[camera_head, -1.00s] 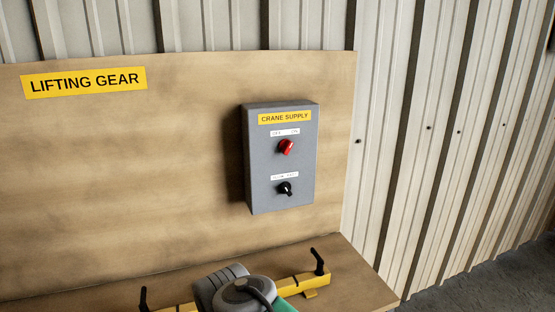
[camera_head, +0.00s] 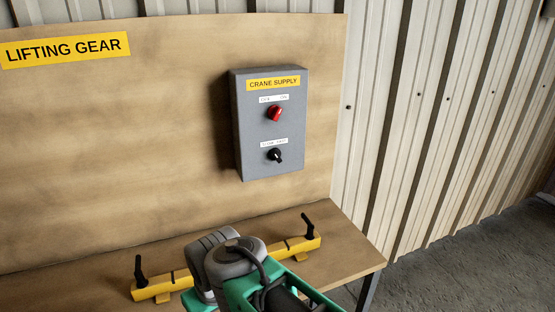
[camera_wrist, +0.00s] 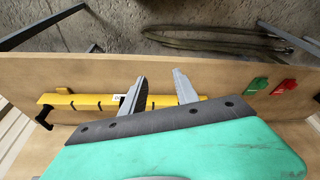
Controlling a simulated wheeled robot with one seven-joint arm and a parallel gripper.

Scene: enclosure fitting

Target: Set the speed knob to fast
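The grey crane supply box (camera_head: 240,130) is fixed to the wooden back board. Its lower black knob (camera_head: 275,155) sits under a small white label (camera_head: 274,143); this is too small to read surely, but looks like slow at left and fast at right. The knob's pointer seems to tilt down and right. A red knob (camera_head: 275,114) sits above it under an off/on label. My gripper (camera_wrist: 160,84) shows in the wrist view with its two grey fingers apart and nothing between them. It is over the bench, away from the box; the box is not in the wrist view.
A yellow bar (camera_head: 155,290) with upright black handles lies on the bench below the box, partly behind my arm. In the wrist view, a green piece (camera_wrist: 256,85) and a red piece (camera_wrist: 284,87) lie on the bench. The board around the box is clear.

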